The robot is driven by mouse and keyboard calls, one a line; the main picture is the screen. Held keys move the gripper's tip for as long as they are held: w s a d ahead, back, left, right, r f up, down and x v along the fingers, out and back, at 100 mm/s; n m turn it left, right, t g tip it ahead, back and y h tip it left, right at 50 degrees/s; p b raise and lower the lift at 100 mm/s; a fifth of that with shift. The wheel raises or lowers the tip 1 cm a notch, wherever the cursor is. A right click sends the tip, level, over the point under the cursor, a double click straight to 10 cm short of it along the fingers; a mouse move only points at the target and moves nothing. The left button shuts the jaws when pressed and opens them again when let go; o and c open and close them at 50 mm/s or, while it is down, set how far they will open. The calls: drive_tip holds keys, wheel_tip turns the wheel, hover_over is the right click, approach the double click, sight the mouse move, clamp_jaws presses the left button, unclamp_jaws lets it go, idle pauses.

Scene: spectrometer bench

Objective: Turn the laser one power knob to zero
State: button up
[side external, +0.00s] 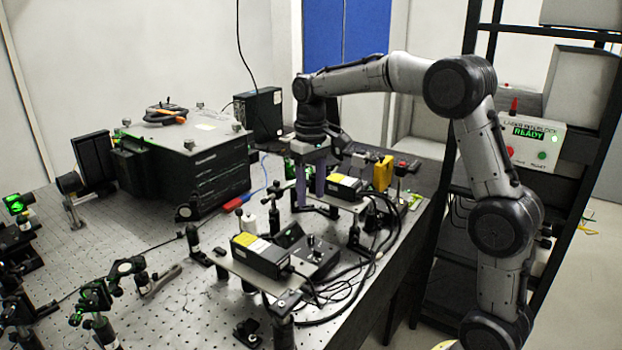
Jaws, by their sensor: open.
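Two black laser boxes with yellow labels stand on raised plates: a near laser (262,256) and a far laser (345,187). I cannot tell which one is laser one. A dark control box (316,256) beside the near laser carries a small upright knob (312,240); its setting is too small to read. My gripper (310,198) points down, open and empty, at the left end of the far laser in the picture. It is beyond the near control box and apart from its knob. Any knob by the far laser is not clearly visible.
Black cables (375,250) loop right of the lasers. A large black spectrometer box (185,160) stands at the back left. Optic mounts (127,268) crowd the perforated table (190,310) at left. The interlock panel (530,142) at right reads READY.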

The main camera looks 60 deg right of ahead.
drive_tip(key=shift+r, duration=1.6)
drive_tip(key=shift+a, duration=0.15)
drive_tip(key=s+a+r+n+t, duration=0.1)
drive_tip(key=s+a+r+t, duration=0.1)
drive_tip(key=s+a+r, duration=0.3)
drive_tip(key=s+a+r+n+t, duration=0.1)
drive_tip(key=s+a+r, duration=0.15)
drive_tip(key=s, duration=0.55)
drive_tip(key=s+a+f+t, duration=0.2)
drive_tip(key=s+f, duration=0.8)
drive_tip(key=s, duration=0.2)
drive_tip(key=shift+f+t, duration=0.25)
drive_tip(key=shift+t, duration=0.05)
drive_tip(key=shift+c, duration=0.2)
